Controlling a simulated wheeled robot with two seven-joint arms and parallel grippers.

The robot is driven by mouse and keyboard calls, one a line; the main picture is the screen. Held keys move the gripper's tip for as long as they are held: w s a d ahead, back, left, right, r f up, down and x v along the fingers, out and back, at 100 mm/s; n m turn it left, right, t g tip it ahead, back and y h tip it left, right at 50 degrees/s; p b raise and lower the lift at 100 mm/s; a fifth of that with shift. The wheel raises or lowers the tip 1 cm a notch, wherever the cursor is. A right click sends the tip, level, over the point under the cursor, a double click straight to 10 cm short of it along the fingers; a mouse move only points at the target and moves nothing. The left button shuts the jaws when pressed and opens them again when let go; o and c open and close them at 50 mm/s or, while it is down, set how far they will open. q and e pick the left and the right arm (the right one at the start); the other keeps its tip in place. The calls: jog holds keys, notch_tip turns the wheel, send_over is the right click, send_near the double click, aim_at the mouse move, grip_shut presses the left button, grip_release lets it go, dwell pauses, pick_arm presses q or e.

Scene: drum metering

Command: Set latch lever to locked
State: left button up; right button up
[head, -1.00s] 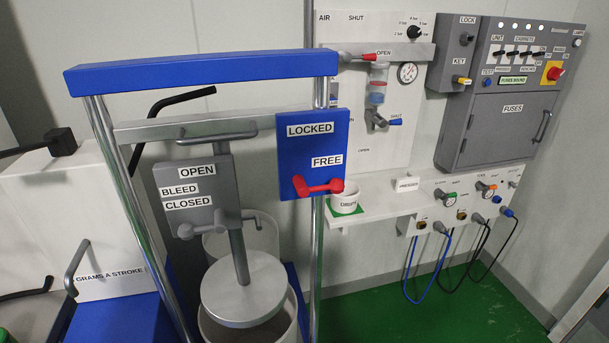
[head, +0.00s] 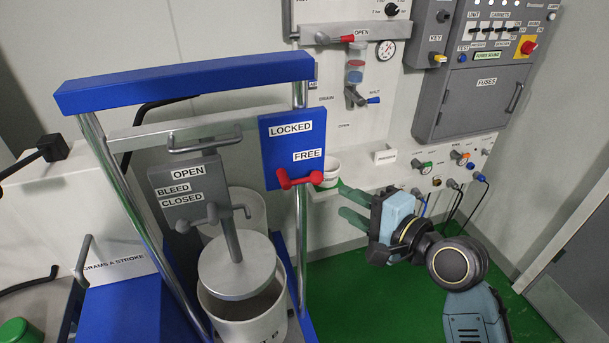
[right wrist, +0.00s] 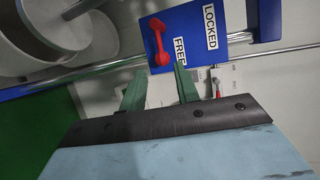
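The red latch lever (head: 299,179) sits at the bottom of the blue latch plate (head: 291,150), which carries a LOCKED label (head: 291,129) above a FREE label (head: 309,154). The lever lies roughly level, below the FREE label. In the right wrist view the lever (right wrist: 158,42) shows ahead of the fingers, on the blue plate (right wrist: 190,30). My right gripper (head: 349,204) is to the right of the lever and a little lower, apart from it. Its two green fingers (right wrist: 158,88) are spread with nothing between them. My left gripper is not in view.
The plate is fixed to a chrome-post frame with a blue top bar (head: 185,82). The grey OPEN/BLEED/CLOSED block (head: 188,190) and the drum (head: 245,310) are to the left.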

aim_at(306, 181)
jog(key=x, duration=1.3)
jog(key=shift+p, duration=0.3)
grip_shut()
